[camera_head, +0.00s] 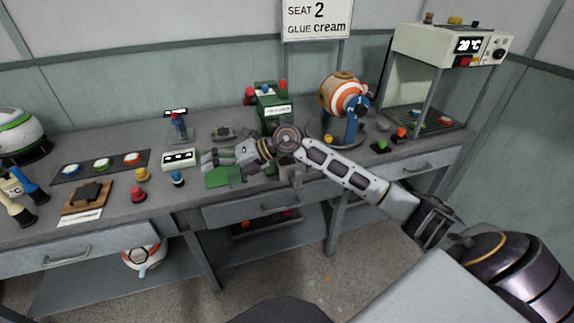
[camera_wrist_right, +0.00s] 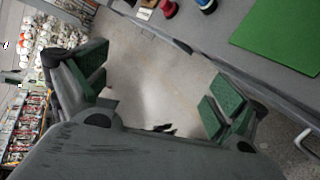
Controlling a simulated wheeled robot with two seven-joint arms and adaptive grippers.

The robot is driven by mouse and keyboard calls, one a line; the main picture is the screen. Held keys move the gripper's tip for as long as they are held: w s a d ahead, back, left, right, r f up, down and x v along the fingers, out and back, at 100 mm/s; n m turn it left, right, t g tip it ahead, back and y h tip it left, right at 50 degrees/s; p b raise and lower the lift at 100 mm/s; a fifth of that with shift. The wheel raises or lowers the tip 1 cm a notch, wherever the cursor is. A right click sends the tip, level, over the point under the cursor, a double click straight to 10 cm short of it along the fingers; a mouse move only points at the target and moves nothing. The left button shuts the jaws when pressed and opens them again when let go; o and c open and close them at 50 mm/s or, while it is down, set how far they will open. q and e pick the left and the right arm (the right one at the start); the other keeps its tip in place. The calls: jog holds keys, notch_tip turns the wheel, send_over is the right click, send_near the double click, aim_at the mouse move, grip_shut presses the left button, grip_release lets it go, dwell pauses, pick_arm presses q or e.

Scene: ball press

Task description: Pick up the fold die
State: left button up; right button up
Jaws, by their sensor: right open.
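I cannot tell for certain which object is the fold die. A small dark block (camera_head: 222,132) lies on the bench behind my right gripper. Another dark block (camera_head: 88,193) rests on a wooden board (camera_head: 72,208) at the left. My right gripper (camera_head: 208,160) reaches in from the right, above the bench near a green mat (camera_head: 217,181), and covers part of that mat. In the right wrist view, its two green-padded fingers (camera_wrist_right: 158,88) are spread apart with nothing between them. The mat also shows there (camera_wrist_right: 284,36). My left gripper is not in view.
A white label box (camera_head: 179,159), a yellow knob (camera_head: 142,175), a red knob (camera_head: 138,195) and a blue knob (camera_head: 178,178) stand left of the gripper. A green press (camera_head: 272,110) and a striped ball (camera_head: 342,93) on a blue stand are behind. Drawers line the bench front.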

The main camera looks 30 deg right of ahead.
pick_arm(q)
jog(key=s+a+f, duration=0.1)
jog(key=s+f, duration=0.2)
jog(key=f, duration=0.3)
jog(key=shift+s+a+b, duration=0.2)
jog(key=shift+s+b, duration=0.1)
jog(key=shift+b, duration=0.15)
pick_arm(e)
jog(key=d+r+m+g+h, duration=0.1)
jog(key=d+h, duration=1.1)
jog(key=d, duration=1.3)
jog(key=shift+r+m, duration=0.4)
jog(key=shift+r, duration=0.15)
send_near(288, 162)
jog(key=x, duration=0.2)
jog(key=shift+w+a+f, duration=0.1)
jog(key=shift+a+f, duration=0.1)
jog(key=shift+f, duration=0.1)
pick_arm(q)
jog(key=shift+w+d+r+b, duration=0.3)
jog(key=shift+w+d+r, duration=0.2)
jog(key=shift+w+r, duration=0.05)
pick_arm(e)
jog(key=shift+w+f, duration=0.25)
jog(key=shift+f, duration=0.35)
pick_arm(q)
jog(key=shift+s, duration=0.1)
